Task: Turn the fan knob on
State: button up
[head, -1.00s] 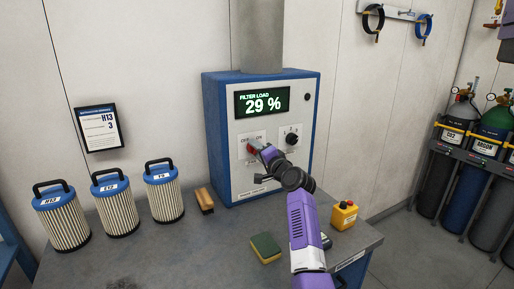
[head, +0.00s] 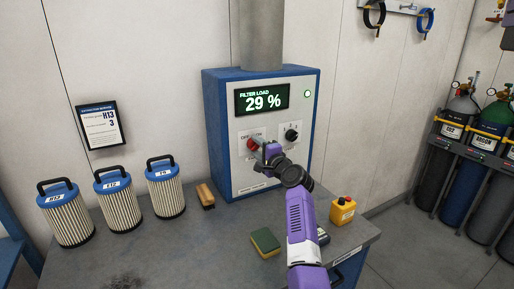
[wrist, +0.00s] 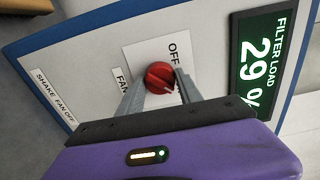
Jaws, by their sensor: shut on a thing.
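The red fan knob (wrist: 160,77) sits on a white plate lettered "OFF" and "FAN" on the front of the filter unit (head: 222,133). In the wrist view my gripper (wrist: 161,80) has one finger on each side of the knob and is shut on it. The head view also shows the knob (head: 253,144) at the gripper's tip, partly covered. The display (head: 262,99) reads "FILTER LOAD 29 %". The round lamp (head: 307,94) at the unit's upper right is lit green-white. The knob's "ON" lettering is mostly hidden by a finger in the wrist view.
A black knob (head: 292,135) is right of the red one. Filter cartridges (head: 166,188) stand left on the bench (head: 190,250). A brush (head: 206,195), a sponge (head: 265,242) and a yellow button box (head: 343,210) lie around my arm. Gas cylinders (head: 462,165) stand at right.

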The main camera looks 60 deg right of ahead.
jog(key=shift+f, duration=0.1)
jog(key=o, duration=1.4)
jog(key=shift+c, duration=0.2)
jog(key=b+v, duration=0.1)
jog(key=v, duration=0.7)
jog(key=shift+w, duration=0.1)
